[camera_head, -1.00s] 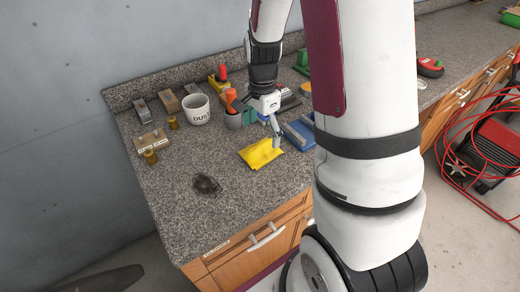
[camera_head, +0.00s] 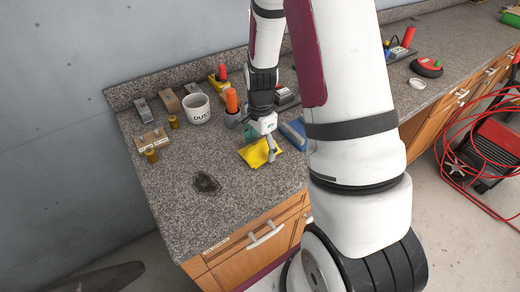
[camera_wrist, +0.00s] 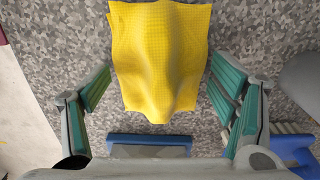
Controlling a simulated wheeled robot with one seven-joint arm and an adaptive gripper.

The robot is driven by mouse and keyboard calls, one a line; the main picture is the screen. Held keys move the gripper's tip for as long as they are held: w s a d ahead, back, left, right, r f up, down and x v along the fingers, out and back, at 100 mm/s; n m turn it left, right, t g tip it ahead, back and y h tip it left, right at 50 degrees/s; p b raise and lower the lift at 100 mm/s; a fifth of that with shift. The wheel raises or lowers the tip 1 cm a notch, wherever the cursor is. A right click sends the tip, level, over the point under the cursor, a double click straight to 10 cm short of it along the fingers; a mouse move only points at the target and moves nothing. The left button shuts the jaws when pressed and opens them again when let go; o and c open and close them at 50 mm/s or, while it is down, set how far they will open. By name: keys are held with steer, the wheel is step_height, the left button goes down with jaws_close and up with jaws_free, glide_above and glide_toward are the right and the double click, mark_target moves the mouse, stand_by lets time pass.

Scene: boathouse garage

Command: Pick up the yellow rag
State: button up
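The yellow rag (camera_head: 258,152) lies on the speckled stone counter, with a raised fold along its middle. In the wrist view the rag (camera_wrist: 160,60) is at the top centre, between and slightly beyond the fingers. My gripper (camera_head: 268,150) is above the rag in the head view. In the wrist view my gripper (camera_wrist: 162,105) is open, with one green-padded finger on each side of the rag. Neither finger clearly touches the rag. The head view hides part of the rag behind my gripper.
A blue object (camera_head: 295,132) is right of the rag, partly hidden by my arm. A white "DUST" mug (camera_head: 196,108) and a cup with an orange-handled tool (camera_head: 232,102) stand behind. A dark stain-like patch (camera_head: 207,184) lies front left on the counter (camera_head: 200,220), with clear counter around it.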

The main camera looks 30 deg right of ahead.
mark_target(261, 145)
steer(key=c, duration=0.6)
steer(key=shift+c, duration=0.2)
steer(key=shift+r, duration=0.1)
steer(key=shift+r, duration=0.45)
steer(key=r, duration=0.2)
steer(key=shift+s+a+r+b, duration=0.15)
steer(key=shift+s+r+b, duration=0.15)
steer(key=shift+s, duration=0.05)
steer(key=s+a, duration=0.1)
steer(key=s, duration=0.3)
steer(key=s+a+r+p, duration=0.1)
steer(key=s+a, duration=0.1)
steer(key=s, duration=0.2)
steer(key=s+a, duration=0.1)
steer(key=s, duration=0.3)
steer(key=shift+s+a+r+p, duration=0.15)
steer(key=shift+a+r+p, duration=0.05)
steer(key=shift+p, duration=0.1)
steer(key=p, duration=0.1)
steer(key=s+p, duration=0.1)
steer(key=shift+s+a+r+p, duration=0.1)
steer(key=shift+s+a+p, duration=0.15)
steer(key=shift+s+p, duration=0.1)
steer(key=shift+s+a+p, duration=0.1)
steer(key=shift+s+p, duration=0.1)
steer(key=shift+p, duration=0.2)
